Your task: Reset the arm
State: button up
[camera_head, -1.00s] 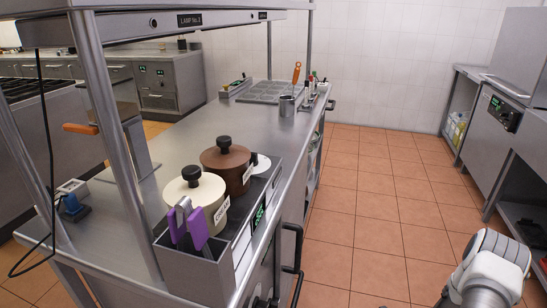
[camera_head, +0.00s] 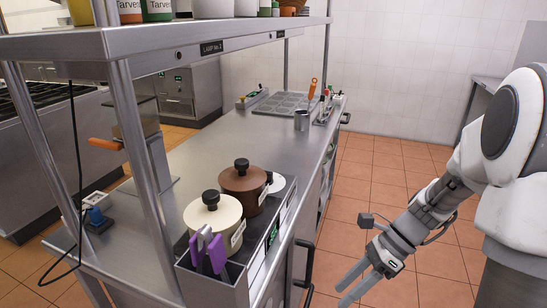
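My arm comes in from the right edge. My gripper (camera_head: 353,283) hangs at the lower right, over the tiled floor and to the right of the steel counter. It points down and to the left. Its two fingers show apart with nothing between them, so it is open and empty. It touches nothing that I can see.
The steel counter (camera_head: 225,150) fills the left and middle. Near its edge stand a cream pot (camera_head: 212,217), a brown pot (camera_head: 243,187) and a bin (camera_head: 215,280) with purple handles. A shelf (camera_head: 150,45) overhangs it. The tiled floor (camera_head: 400,170) is clear.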

jog(key=s+r+n+t+h+p, duration=0.2)
jog(key=s+r+n+t+h, duration=0.1)
jog(key=r+n, duration=0.7)
jog(key=s+a+r+n+t+h+p, duration=0.1)
jog(key=s+r+n+t+h+p, duration=0.2)
jog(key=s+r+n, duration=0.4)
notch_tip(320, 180, up, 4)
jog(key=n+t+h, duration=0.1)
jog(key=n, duration=0.2)
jog(key=shift+r+n+t+h, duration=0.25)
jog(key=shift+n+t+h, duration=0.05)
jog(key=shift+t, duration=0.1)
